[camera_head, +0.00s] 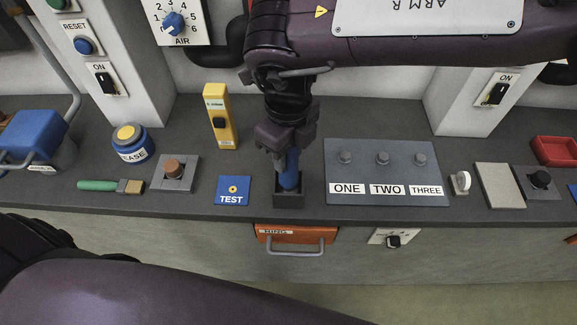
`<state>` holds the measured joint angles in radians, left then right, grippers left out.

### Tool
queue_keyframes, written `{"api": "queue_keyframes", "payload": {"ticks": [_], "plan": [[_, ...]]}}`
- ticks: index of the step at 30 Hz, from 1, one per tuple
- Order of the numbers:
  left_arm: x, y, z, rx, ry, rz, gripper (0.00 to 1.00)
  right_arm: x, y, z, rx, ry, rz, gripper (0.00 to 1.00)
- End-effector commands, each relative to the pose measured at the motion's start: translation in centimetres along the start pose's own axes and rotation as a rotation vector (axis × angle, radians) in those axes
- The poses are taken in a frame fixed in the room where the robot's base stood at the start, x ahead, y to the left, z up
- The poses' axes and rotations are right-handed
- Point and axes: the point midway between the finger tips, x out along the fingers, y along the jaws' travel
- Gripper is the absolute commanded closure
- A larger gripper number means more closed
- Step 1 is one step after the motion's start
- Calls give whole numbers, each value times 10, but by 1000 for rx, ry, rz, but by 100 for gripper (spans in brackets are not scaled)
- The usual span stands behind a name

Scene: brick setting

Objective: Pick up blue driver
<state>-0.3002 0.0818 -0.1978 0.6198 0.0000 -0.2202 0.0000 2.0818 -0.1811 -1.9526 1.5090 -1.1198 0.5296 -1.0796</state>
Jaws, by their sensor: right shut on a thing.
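The blue driver (292,170) stands upright in a small dark square holder (289,200) near the front edge of the counter. Its lower end is hidden inside the holder. My right gripper (284,163) comes down from above and is shut on the driver's upper part. Its fingers hide some of the handle. My left arm crosses the bottom of the picture, but its gripper is out of view.
A blue TEST plate (233,190) lies left of the holder, and a grey-blue panel (387,172) with several knobs lies to its right. A yellow device (219,115) stands behind at left. An orange drawer (296,240) is below the counter edge.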

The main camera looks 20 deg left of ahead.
Motion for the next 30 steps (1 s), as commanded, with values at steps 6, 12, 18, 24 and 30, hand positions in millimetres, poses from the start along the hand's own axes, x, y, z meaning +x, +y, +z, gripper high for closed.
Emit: {"api": "queue_keyframes", "payload": {"ticks": [6, 12, 18, 24, 30], "plan": [[0, 0, -1, 0, 1, 0, 64, -1, 0, 1, 0, -2, 0, 97], [0, 1, -1, 1, 1, 1, 64, -2, 0, 1, 1, -2, -1, 97], [3, 3, -1, 2, 1, 3, 64, -16, -1, 1, 2, -4, -3, 97], [8, 3, 0, 2, 2, 4, 64, -49, -2, 1, 2, -6, -4, 97], [10, 3, 0, 2, 2, 4, 64, -97, -1, 1, 2, -7, -5, 97]]}}
